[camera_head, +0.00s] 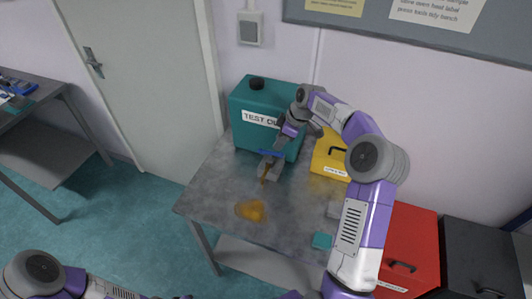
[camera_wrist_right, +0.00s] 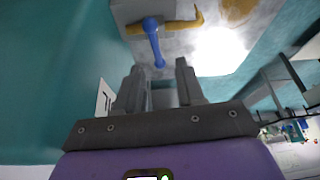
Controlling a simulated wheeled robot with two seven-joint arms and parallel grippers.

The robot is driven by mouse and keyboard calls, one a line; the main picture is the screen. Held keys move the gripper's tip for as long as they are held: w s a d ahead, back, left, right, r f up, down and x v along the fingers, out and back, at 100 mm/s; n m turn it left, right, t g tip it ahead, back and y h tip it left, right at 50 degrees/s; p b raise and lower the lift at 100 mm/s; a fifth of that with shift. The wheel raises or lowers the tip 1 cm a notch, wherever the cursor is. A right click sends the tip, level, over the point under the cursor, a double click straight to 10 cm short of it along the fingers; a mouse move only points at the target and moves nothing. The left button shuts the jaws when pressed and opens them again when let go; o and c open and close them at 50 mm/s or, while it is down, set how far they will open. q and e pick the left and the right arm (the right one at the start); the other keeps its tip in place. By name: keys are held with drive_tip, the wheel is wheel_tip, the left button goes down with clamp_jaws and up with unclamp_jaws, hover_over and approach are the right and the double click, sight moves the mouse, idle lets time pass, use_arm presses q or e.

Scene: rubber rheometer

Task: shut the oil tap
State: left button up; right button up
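The teal oil container (camera_head: 262,98), labelled as test oil, stands on the grey table. Its brass tap (camera_head: 267,166) is low at the front, with a blue lever (camera_head: 271,153). In the right wrist view the blue lever (camera_wrist_right: 154,42) lies across the brass tap (camera_wrist_right: 185,25), its free end pointing toward the gap between my fingertips. My right gripper (camera_wrist_right: 159,66) is open and empty, just short of the lever; contact is not visible. In the head view my right gripper (camera_head: 282,138) is close by the lever. My left gripper is not visible.
An amber oil puddle (camera_head: 251,210) lies on the table near its front left. A yellow case (camera_head: 328,158) stands right of the container. A small teal block (camera_head: 322,240) lies near the front edge. Red (camera_head: 407,255) and black (camera_head: 480,262) boxes stand at right.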

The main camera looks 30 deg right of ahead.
sight(271, 152)
drive_tip(key=shift+w+a+f, duration=0.1)
drive_tip(key=shift+w+f, duration=0.7)
drive_tip(key=shift+f, duration=0.1)
drive_tip(key=shift+s+x, duration=0.15)
drive_tip(key=shift+x, duration=1.55)
drive_tip(key=shift+s+x, duration=0.1)
drive_tip(key=shift+x, duration=1.55)
drive_tip(key=shift+b, duration=0.3)
clamp_jaws()
